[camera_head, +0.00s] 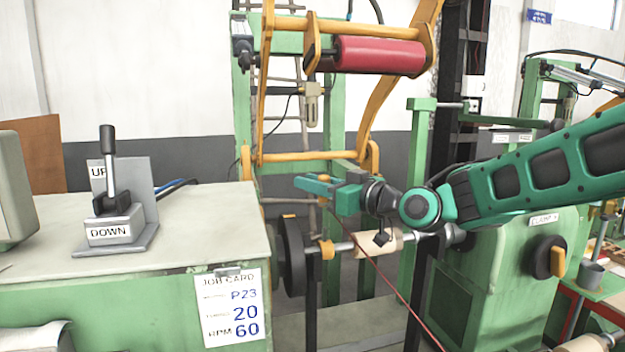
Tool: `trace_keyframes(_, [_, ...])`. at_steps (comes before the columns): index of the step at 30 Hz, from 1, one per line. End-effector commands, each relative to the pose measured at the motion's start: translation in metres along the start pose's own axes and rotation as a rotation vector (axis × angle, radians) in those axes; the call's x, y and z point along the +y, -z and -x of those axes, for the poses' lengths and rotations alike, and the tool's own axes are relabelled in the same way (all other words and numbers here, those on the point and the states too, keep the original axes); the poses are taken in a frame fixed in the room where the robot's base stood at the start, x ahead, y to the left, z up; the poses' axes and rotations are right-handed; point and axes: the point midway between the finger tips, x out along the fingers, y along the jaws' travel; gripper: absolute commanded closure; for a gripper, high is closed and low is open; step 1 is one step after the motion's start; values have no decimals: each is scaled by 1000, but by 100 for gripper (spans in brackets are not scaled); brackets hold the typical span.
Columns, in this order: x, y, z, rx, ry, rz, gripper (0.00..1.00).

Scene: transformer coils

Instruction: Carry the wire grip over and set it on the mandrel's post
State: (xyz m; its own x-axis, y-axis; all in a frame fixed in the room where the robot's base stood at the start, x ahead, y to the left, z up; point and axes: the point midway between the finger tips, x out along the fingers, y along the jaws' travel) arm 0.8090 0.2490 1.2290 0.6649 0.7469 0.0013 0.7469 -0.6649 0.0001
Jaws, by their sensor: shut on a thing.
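My gripper (313,184) reaches in from the right, its green fingers pointing left, above and left of the mandrel. It is shut on the wire grip, which is too small and covered by the fingers to make out. A thin red wire (382,276) runs from just below the fingers down to the lower right. The mandrel (366,246) is a pale cylinder on a horizontal shaft, below my wrist. A small dark piece stands at its front; I cannot tell whether it is the post. The gripper is apart from the mandrel.
A dark round disc (292,262) sits on the shaft left of the mandrel. An orange frame with a red roller (378,55) stands behind and above. A bench with an up/down lever (109,165) fills the left. The green machine housing (480,275) is at the right.

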Motion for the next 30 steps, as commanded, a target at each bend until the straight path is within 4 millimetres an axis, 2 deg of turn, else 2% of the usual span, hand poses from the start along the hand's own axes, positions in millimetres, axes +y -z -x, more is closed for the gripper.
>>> trace_keyframes(7, [-1, -32, 0, -4, 1, -3, 100])
trace_keyframes(30, [-2, -36, 5, -1, 0, 0, 100])
